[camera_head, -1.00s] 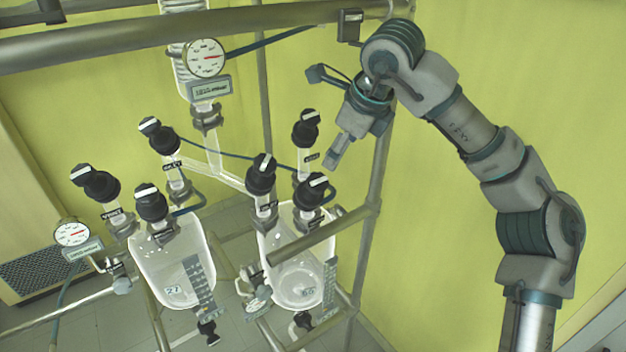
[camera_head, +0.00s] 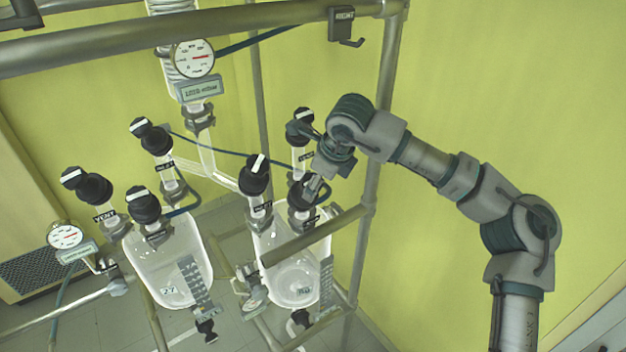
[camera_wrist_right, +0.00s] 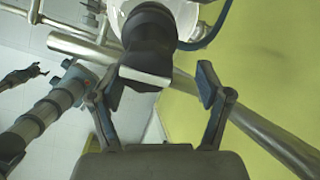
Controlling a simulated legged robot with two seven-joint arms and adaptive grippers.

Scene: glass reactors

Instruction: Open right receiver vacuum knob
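The right glass receiver (camera_head: 285,262) carries several black knobs on necks. My right gripper (camera_head: 311,188) is at its front-right black knob (camera_head: 301,203), partly hiding it; that knob's label is hidden. In the wrist view the same dark knob (camera_wrist_right: 150,35) with a white bar shows between the two fingers of my open gripper (camera_wrist_right: 160,84). Neither finger clearly touches it. The receiver's back knob (camera_head: 301,116) is just beyond my wrist, and its left knob (camera_head: 257,174) is to the left. My left gripper is not in view.
A metal rail (camera_head: 300,243) crosses in front of the right receiver, and an upright post (camera_head: 372,200) stands right of it. The left receiver (camera_head: 172,255) with its knobs and a gauge (camera_head: 65,236) is at left. A thick bar (camera_head: 180,28) runs overhead.

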